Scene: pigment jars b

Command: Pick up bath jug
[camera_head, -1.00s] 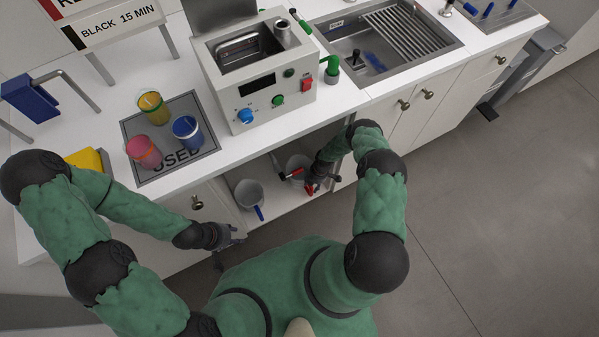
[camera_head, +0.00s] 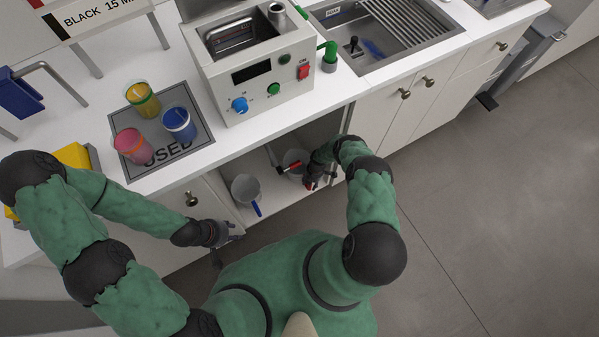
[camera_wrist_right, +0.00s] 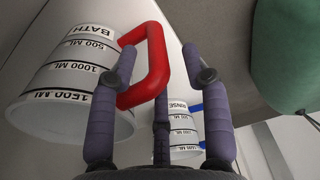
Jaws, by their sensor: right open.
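The bath jug (camera_head: 292,157) is white with a red handle and stands in the open cupboard under the counter. In the right wrist view the bath jug (camera_wrist_right: 72,85) fills the left side, lettered BATH with volume marks. Its red handle (camera_wrist_right: 157,65) reaches between the fingers of my right gripper (camera_wrist_right: 160,58), which is open; I cannot tell whether they touch it. In the head view my right gripper (camera_head: 318,183) is at the cupboard, partly hidden by its arm. My left gripper (camera_head: 226,236) is in front of the cupboard doors, too small to read.
A rinse jug (camera_head: 245,187) with a blue handle stands left of the bath jug; it also shows in the wrist view (camera_wrist_right: 183,128). The counter edge lies above the cupboard opening. Coloured cups stand on the USED mat (camera_head: 191,102).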

